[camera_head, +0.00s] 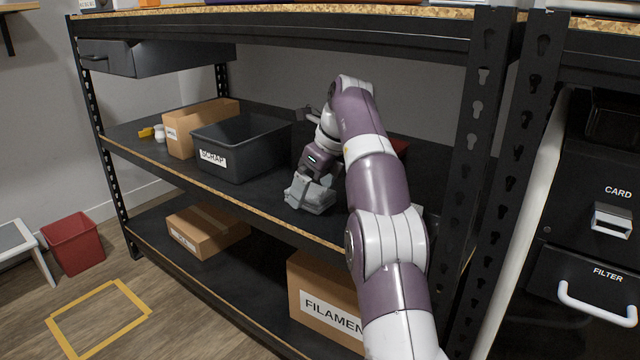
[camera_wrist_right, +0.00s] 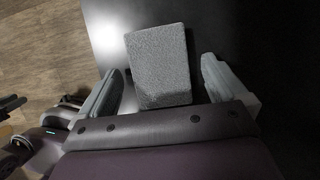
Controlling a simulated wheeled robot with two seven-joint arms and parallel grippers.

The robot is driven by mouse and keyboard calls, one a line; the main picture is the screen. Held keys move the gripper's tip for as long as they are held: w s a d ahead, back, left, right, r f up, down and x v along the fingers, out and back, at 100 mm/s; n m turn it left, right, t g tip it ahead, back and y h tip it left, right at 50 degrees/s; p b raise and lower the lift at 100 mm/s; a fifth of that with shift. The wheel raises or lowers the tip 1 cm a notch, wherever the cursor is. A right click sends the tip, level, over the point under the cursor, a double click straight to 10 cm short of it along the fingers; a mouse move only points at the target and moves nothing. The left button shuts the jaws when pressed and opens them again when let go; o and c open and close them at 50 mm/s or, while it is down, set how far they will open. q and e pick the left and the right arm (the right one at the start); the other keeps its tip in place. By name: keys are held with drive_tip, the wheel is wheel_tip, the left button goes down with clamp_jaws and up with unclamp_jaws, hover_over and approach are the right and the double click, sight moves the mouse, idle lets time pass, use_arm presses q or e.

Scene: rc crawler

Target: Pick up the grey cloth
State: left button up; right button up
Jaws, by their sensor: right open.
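The grey cloth (camera_wrist_right: 160,65) shows in the right wrist view as a thick, folded, rough-textured block lying on the dark shelf. My right gripper (camera_head: 311,191) is open over the middle shelf. In the wrist view its two grey fingers stand on either side of the cloth, with a gap visible at each side. In the head view, the grey fingers and the cloth overlap and are hard to tell apart. At the left edge of the wrist view is a dark purple part with a small light, probably my left gripper; its jaws are unclear.
A black SCRAP bin (camera_head: 238,145) and a cardboard box (camera_head: 190,130) stand left of the gripper on the middle shelf. A red object (camera_head: 400,147) is partly hidden behind my arm. A shelf post (camera_head: 478,130) stands close at right. A FILAMENT box (camera_head: 322,302) sits below.

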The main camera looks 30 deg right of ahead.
drive_tip(key=shift+w+f, duration=0.2)
drive_tip(key=shift+f, duration=0.3)
use_arm(q)
drive_tip(key=shift+f, duration=0.35)
use_arm(e)
drive_tip(key=c, duration=1.1)
use_arm(q)
drive_tip(key=shift+r, duration=0.1)
use_arm(e)
drive_tip(key=shift+r, duration=0.1)
